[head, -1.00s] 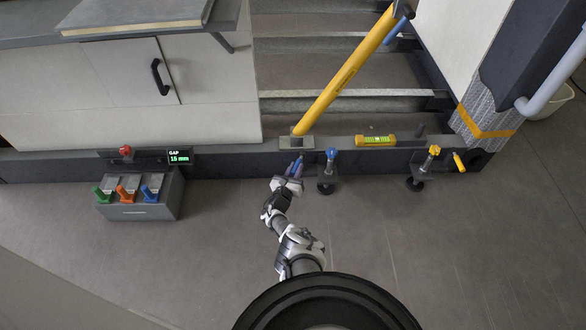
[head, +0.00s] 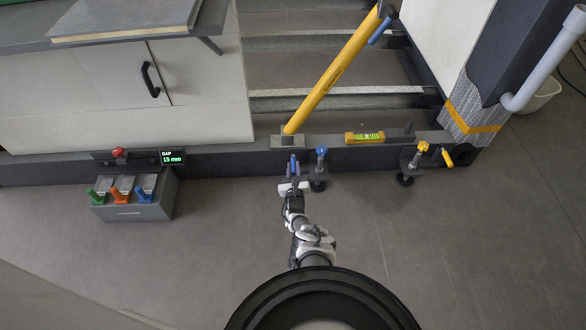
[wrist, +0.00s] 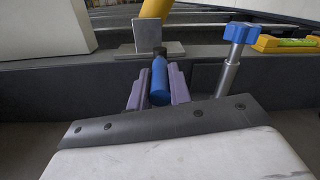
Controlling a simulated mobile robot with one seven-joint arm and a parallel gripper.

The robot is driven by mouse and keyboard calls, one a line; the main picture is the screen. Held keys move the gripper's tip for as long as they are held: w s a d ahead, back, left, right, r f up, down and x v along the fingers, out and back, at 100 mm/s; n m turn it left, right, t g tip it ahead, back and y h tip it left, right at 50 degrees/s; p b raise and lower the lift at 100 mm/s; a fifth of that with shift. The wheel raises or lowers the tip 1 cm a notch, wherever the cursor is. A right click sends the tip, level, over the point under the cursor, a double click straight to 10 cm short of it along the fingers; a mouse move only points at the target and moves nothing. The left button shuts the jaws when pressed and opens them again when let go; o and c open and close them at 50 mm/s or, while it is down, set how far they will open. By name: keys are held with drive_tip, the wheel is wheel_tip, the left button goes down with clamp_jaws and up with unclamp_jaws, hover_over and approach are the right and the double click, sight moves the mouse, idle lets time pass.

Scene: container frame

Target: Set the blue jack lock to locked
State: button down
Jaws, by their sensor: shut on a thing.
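The blue jack's star knob (head: 321,153) stands upright on its metal post at the front of the dark beam; it also shows at right in the wrist view (wrist: 241,36). Just left of it is a blue cylindrical lever (wrist: 159,82), which I take for the blue jack lock. My gripper (head: 293,165) is shut on this lever, with a purple-grey finger on each side in the wrist view (wrist: 158,90). The lever points from the beam towards me. Its base is largely hidden, and I cannot read its lock setting.
A yellow jack knob (head: 422,147) and yellow lever (head: 448,158) are at right. A yellow level (head: 365,137) lies on the beam; a yellow strut (head: 325,82) rises behind. A box of coloured levers (head: 133,208) and a 15 mm gap display (head: 172,157) are left.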

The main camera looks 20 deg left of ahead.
drive_tip(key=shift+w+r, duration=0.1)
drive_tip(key=shift+w, duration=0.05)
drive_tip(key=c, duration=1.3)
unclamp_jaws()
drive_tip(key=p+v, duration=0.8)
drive_tip(key=v, duration=0.6)
drive_tip(key=shift+a, duration=0.1)
